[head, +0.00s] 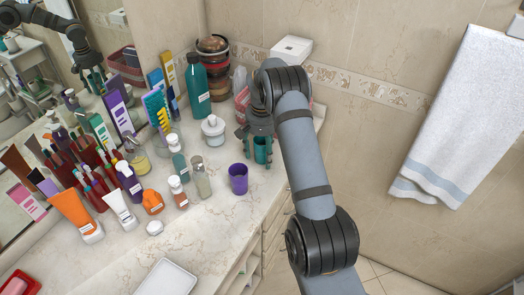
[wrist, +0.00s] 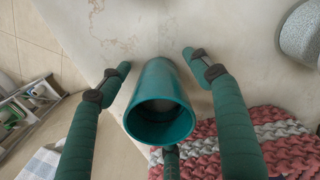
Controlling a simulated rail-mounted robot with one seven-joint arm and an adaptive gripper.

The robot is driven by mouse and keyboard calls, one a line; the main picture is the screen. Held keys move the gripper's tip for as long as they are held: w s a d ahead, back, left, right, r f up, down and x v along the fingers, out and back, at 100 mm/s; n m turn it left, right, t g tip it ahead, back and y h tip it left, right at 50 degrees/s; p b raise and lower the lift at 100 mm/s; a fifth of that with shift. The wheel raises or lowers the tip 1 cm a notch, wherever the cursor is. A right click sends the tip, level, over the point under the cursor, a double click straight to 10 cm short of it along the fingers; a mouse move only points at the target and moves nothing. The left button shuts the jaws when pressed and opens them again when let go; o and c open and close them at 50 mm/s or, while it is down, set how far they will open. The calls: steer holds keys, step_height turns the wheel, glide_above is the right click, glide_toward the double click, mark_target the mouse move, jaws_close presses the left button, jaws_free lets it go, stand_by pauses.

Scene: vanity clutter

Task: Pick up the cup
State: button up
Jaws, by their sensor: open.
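A teal cup (wrist: 160,100) stands between the spread fingers of my gripper (wrist: 158,62) in the wrist view, its open rim facing the camera. A gap shows between the cup and the left and right fingertips. Another finger part shows below the rim. In the head view the teal cup (head: 261,149) is at the right end of the counter, partly hidden by my gripper (head: 258,143), which is open around it. A purple cup (head: 238,179) stands on the counter just left and in front of the teal one.
A white-lidded jar (head: 213,130) and a teal bottle (head: 196,86) stand left of my gripper. A woven pink-and-white item (wrist: 280,143) lies close to the cup. Bottles and tubes crowd the counter's left. Bare counter (head: 215,222) lies in front; its edge is close on the right.

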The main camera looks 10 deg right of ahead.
steer(key=c, duration=0.4)
steer(key=c, duration=1)
